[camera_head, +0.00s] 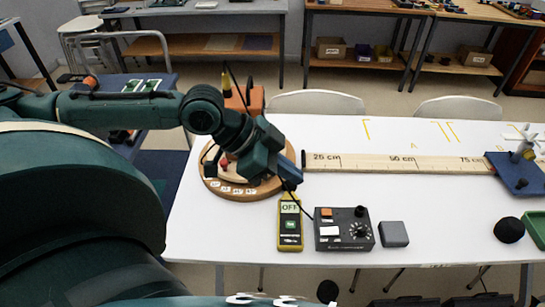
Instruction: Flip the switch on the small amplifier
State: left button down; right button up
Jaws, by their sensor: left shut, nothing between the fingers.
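A small dark grey box (344,240), which looks like the amplifier, sits near the front edge of the white table. Its top has an orange switch-like piece (326,212), a white patch and round knobs. I cannot tell the switch's position. My left gripper (291,186) is shut and empty, pointing down above the table, behind and left of the box and apart from it in the picture. It hides part of a round wooden board (212,186). My right gripper is not in view.
A yellow meter reading OFF (290,240) lies left of the box, with a dark cable near it. A grey block (394,234) is to the right. A long wooden ruler (400,164) lies behind. A black dome (509,230) and blue stand (520,176) are at the right.

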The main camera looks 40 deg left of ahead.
pick_arm(q)
jog(key=shift+v, duration=2)
jog(key=shift+a+f, duration=0.15)
jog(key=shift+f, duration=0.05)
